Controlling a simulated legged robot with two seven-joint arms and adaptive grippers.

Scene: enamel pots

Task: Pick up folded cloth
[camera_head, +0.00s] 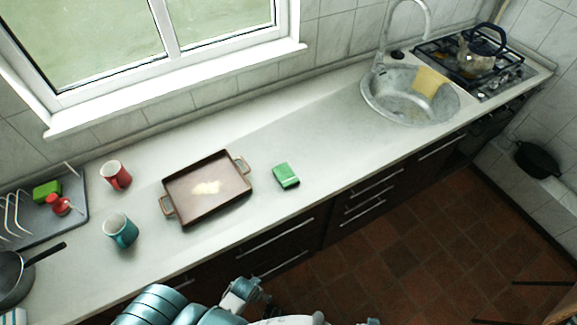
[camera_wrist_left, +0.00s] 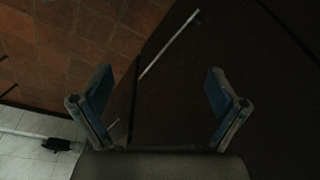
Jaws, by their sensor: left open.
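A white cloth with teal stripes (camera_head: 14,317), apparently folded, lies at the bottom left corner of the head view, cut off by the frame. My left gripper (camera_wrist_left: 160,100) is open and empty in the left wrist view, facing dark cabinet fronts. In the head view my left arm is at the bottom centre, in front of the counter edge and apart from both cloths. My right gripper is not in view.
On the counter (camera_head: 310,130) are a brown tray (camera_head: 180,190), a red mug (camera_head: 116,176), a teal mug (camera_head: 121,231), a green block (camera_head: 286,175), a pan (camera_head: 12,281) and a grey rack (camera_head: 75,185). A sink (camera_head: 385,100) and stove (camera_head: 510,75) stand right. The counter between block and sink is clear.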

